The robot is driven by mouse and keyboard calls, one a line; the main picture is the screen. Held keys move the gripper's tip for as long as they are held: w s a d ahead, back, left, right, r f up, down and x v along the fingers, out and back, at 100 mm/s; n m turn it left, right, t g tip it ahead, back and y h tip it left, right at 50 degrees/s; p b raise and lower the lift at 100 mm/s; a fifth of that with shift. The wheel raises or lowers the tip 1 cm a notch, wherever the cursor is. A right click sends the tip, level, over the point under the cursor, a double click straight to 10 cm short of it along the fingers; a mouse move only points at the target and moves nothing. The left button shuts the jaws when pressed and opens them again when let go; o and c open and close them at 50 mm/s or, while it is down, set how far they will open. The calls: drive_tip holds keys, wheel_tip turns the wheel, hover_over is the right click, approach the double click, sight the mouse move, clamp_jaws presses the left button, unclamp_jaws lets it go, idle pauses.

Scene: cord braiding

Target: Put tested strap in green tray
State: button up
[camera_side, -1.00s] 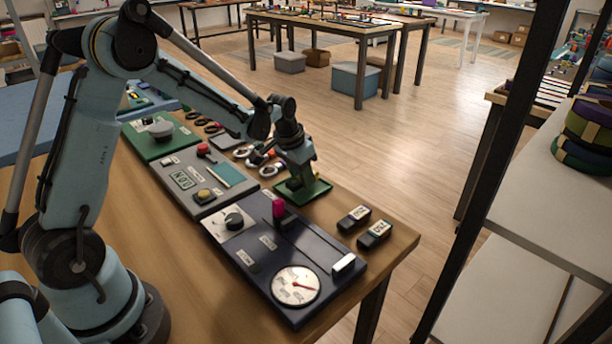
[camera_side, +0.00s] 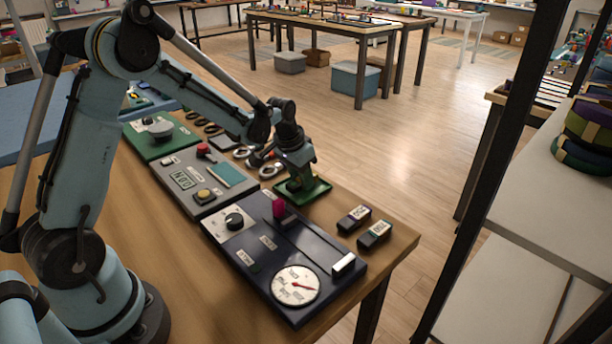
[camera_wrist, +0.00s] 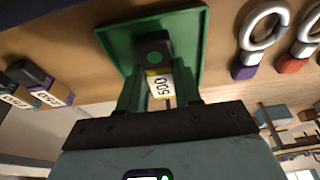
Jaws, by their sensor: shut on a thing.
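My gripper (camera_side: 296,180) is over the green tray (camera_side: 318,191), near the right edge of the bench. In the wrist view, its green fingers (camera_wrist: 158,92) are shut on a dark strap (camera_wrist: 153,46) with a white and yellow label that appears to read 500. The strap's dark end lies over the green tray (camera_wrist: 190,28), within its rim as seen from the wrist. I cannot tell whether the strap touches the tray floor. In the side view the strap is hidden by the gripper.
Two dark labelled pieces (camera_side: 364,227) lie on the bench in front of the tray. A dark blue panel with a dial (camera_side: 296,286) and a grey panel (camera_side: 200,180) lie left of the tray. Metal rings with coloured tags (camera_wrist: 264,25) lie beside the tray.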

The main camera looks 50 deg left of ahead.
drive_tip(key=shift+f, duration=0.25)
drive_tip(key=o, duration=1.1)
drive_tip(key=shift+o, duration=0.2)
drive_tip(key=shift+r, duration=0.1)
wheel_tip(320, 180, up, 11)
idle(0.5)
